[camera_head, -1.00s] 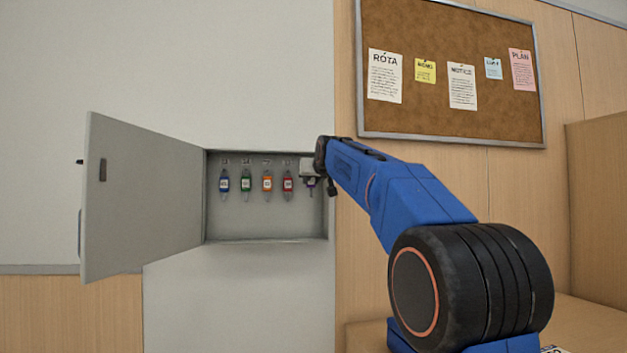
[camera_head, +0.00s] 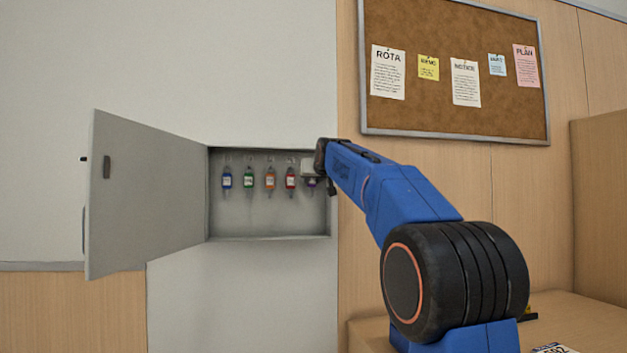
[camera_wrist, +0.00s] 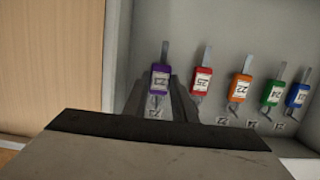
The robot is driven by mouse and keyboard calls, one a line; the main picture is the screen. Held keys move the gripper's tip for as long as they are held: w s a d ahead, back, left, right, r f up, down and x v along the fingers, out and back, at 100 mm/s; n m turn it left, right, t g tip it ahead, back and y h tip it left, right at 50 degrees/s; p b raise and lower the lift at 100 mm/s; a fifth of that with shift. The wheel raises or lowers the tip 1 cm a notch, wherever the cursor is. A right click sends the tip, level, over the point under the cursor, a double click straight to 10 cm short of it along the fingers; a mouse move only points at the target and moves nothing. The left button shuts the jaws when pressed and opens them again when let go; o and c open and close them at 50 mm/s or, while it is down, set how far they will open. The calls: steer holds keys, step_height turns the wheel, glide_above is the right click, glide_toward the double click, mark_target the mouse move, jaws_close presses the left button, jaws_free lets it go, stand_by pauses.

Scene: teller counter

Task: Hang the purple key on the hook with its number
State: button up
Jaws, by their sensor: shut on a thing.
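The purple key (camera_wrist: 160,78) is in my gripper (camera_wrist: 160,98), between the two dark fingers, in the wrist view. Its tag has a white number label that looks upside down and is too blurred to read surely. A small number plate (camera_wrist: 155,113) shows by it on the cabinet's back wall. In the head view my gripper (camera_head: 311,170) is inside the open key cabinet (camera_head: 270,239), at its right end, and mostly covers the purple key (camera_head: 311,183). I cannot tell whether the key touches a hook.
Blue (camera_head: 227,181), green (camera_head: 248,178), orange (camera_head: 270,178) and red (camera_head: 290,179) keys hang in a row left of my gripper, the red one closest. The cabinet door (camera_head: 145,195) stands open to the left. A notice board (camera_head: 455,125) hangs at the upper right.

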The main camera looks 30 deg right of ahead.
stand_by(0.4)
steer(key=o, duration=1.1)
steer(key=v, duration=1.7)
steer(key=shift+s, duration=0.2)
steer(key=shift+a+f, duration=0.1)
steer(key=shift+a, duration=0.05)
steer(key=s+a+f+n+g+y, duration=0.1)
steer(key=s+a+f+g, duration=0.2)
steer(key=s+f, duration=0.9)
steer(key=s+a+f+n+g+y, duration=0.1)
steer(key=s+a+f+g, duration=0.2)
steer(key=f, duration=2.3)
steer(key=s+a+f+n+g+y, duration=0.1)
steer(key=s+a+f+g, duration=0.3)
steer(key=s+a+f, duration=0.7)
steer(key=s+f+y, duration=0.1)
steer(key=s+f, duration=0.8)
steer(key=s, duration=0.2)
steer(key=shift+a, duration=0.35)
